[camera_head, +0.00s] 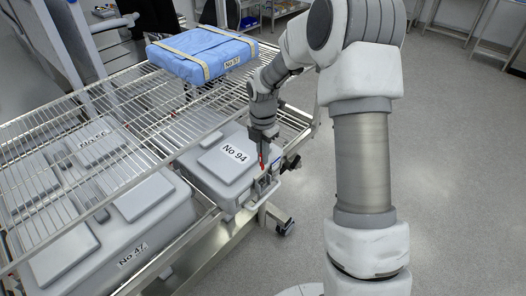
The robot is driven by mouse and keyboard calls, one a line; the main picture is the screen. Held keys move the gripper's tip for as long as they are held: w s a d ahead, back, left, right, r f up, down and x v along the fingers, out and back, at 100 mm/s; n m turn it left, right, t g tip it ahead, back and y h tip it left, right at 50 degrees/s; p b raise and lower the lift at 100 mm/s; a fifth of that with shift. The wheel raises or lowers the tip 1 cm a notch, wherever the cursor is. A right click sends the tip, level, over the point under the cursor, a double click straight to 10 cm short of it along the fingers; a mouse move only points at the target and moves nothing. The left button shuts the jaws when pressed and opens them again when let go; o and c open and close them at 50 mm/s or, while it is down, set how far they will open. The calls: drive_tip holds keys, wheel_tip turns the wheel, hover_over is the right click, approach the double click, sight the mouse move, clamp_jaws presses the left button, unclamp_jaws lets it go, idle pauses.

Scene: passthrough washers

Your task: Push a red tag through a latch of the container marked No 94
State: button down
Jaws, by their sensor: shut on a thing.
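The container marked No 94 (205,176) is a grey lidded box on the lower level of the metal rack, with its label on the lid. A latch (265,186) shows on its right side, facing my arm. My gripper (262,155) points down just above this latch and is shut on a small red tag (262,162). The tag hangs downward close to the latch. I cannot tell whether its tip touches the latch or is in it. The fingertips are small and partly dark in this view.
A larger grey container marked No 47 (160,228) stands to the left, partly under the wire shelf (130,107). A blue wrapped package (203,48) with tan straps lies on the shelf at the back. The floor (455,150) on the right is clear up to the tables behind.

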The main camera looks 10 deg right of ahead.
sight(263, 169)
drive_tip(key=shift+f+b, duration=2.1)
drive_tip(key=shift+f, duration=0.7)
drive_tip(key=shift+d+f, duration=0.1)
drive_tip(key=shift+f, duration=0.15)
drive_tip(key=shift+f, duration=0.25)
drive_tip(key=shift+f+b, duration=0.2)
drive_tip(key=shift+b, duration=0.2)
